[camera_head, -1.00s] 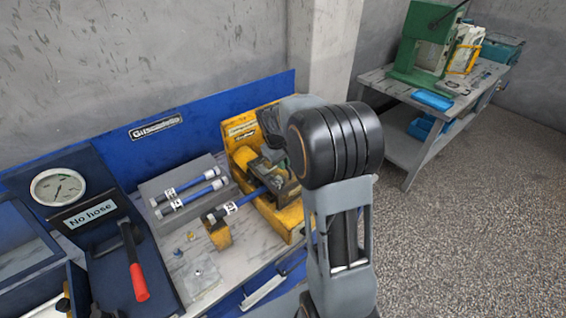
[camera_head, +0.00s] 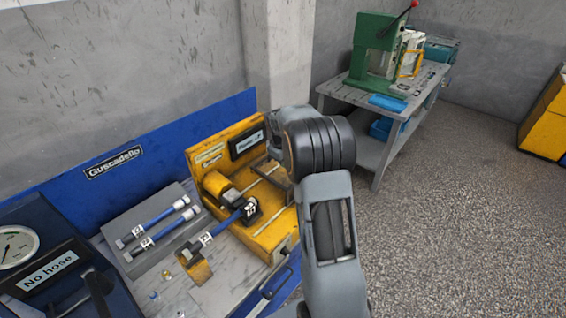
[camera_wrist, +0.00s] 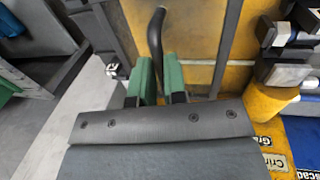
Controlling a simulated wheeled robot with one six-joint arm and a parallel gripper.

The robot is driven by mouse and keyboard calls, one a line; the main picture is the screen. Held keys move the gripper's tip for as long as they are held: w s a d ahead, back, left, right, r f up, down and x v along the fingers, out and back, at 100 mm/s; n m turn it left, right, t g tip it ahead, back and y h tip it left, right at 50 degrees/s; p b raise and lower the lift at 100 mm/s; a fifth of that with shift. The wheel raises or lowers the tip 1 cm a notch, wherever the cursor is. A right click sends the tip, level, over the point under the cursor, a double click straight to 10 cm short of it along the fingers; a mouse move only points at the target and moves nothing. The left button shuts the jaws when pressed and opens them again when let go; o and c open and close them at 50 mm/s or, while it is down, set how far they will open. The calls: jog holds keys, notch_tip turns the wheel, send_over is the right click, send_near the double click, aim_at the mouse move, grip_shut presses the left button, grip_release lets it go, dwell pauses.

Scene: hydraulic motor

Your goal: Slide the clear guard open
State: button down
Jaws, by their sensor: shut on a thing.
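The clear guard (camera_head: 283,182) has a dark frame and sits on the yellow machine (camera_head: 273,240), partly hidden behind my arm in the head view. It stands to the right of the yellow cylinder and the black hose fitting, which are uncovered. My gripper (camera_wrist: 160,80), with green finger pads, is shut on this handle. The fingers are hidden in the head view.
A blue hose (camera_head: 222,226) runs from a yellow block (camera_head: 196,267) to the machine. Two more hoses lie in a grey tray (camera_head: 133,260). A "No hose" gauge panel (camera_head: 49,268) stands left. A bench (camera_head: 376,150) with a green press stands behind right; open floor lies right.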

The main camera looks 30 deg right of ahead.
jog(key=c, duration=1.2)
grip_release()
jog(key=shift+o, duration=0.2)
notch_tip(320, 180, up, 14)
jog(key=a+b, duration=0.1)
jog(key=a, duration=0.1)
jog(key=shift+s+a+f+b, duration=0.2)
jog(key=shift+s+a+b, duration=0.1)
jog(key=shift+s, duration=0.15)
jog(key=s+a+f+m+t, duration=0.1)
jog(key=s+a, duration=0.4)
jog(key=s, duration=0.3)
jog(key=s+a+f+m+t+y, duration=0.1)
jog(key=s+a+f, duration=0.1)
jog(key=s+a, duration=0.3)
jog(key=s+a+f+m+t+y, duration=0.1)
jog(key=s+a, duration=0.4)
jog(key=s, duration=0.5)
jog(key=shift+s+f+m+t, duration=0.3)
jog(key=shift+f+m+t, duration=0.1)
jog(key=shift+m, duration=0.1)
